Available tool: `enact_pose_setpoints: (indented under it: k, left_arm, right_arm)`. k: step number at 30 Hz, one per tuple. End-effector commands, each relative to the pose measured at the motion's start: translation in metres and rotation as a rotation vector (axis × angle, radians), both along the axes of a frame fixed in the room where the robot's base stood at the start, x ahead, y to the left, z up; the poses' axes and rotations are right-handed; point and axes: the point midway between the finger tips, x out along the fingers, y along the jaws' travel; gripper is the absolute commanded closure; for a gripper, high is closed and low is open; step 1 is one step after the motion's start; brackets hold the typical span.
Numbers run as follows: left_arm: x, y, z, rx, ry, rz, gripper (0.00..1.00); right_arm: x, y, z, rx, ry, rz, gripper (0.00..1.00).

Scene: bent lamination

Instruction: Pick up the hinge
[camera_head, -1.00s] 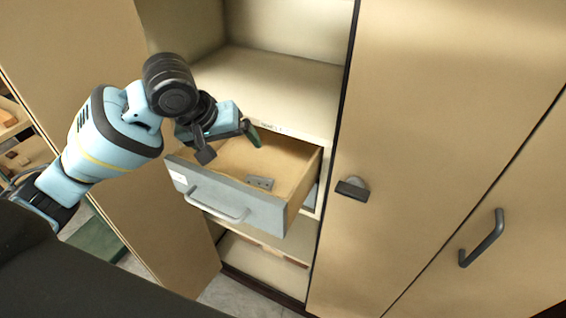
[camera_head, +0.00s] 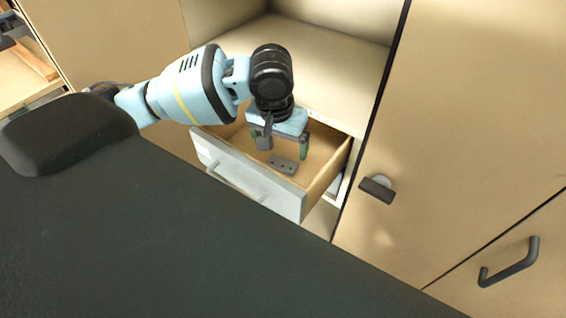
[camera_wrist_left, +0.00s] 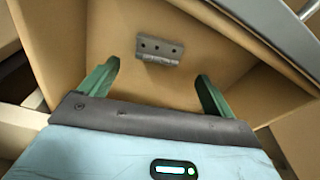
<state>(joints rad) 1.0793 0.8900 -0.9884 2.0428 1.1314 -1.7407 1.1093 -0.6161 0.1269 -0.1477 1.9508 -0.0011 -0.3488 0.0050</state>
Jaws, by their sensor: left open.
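The hinge (camera_head: 284,164) is a small grey metal piece with dark holes, lying flat on the floor of the open drawer (camera_head: 322,166). In the left wrist view the hinge (camera_wrist_left: 160,49) lies beyond the fingertips, roughly centred between them. My left gripper (camera_head: 278,150) points down into the drawer, above and just beside the hinge. Its two green fingers (camera_wrist_left: 157,78) are spread apart with nothing between them. My right gripper is in no view.
The drawer front (camera_head: 245,180) is grey with a bar handle (camera_head: 236,186). Drawer walls stand close around the gripper. An open shelf (camera_head: 330,60) lies above and behind. A closed cabinet door (camera_head: 470,120) with a dark latch (camera_head: 377,188) is at the right.

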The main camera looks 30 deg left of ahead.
Motion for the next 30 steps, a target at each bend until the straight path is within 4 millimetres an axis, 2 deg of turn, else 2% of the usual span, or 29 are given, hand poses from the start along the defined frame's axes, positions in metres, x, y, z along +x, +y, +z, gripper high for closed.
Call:
enact_pose_setpoints:
  k: [4, 10, 15, 23, 30]
  left_arm:
    - [-0.001, 0.0, -0.005, 0.001, 0.001, 0.0, 0.11]
    - [-0.002, -0.004, -0.034, 0.001, 0.003, -0.001, 0.11]
    - [0.001, -0.003, -0.049, -0.001, -0.001, 0.001, 0.11]
    - [0.002, -0.003, -0.052, -0.001, -0.002, 0.001, 0.11]
    - [0.002, -0.003, -0.051, -0.001, -0.002, 0.0, 0.4]
  right_arm:
    - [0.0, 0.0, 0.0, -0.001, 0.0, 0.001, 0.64]
    - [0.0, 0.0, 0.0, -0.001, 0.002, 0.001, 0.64]
    - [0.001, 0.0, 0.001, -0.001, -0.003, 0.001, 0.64]
    - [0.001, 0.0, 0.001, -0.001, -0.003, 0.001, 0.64]
    - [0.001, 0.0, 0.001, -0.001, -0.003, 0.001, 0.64]
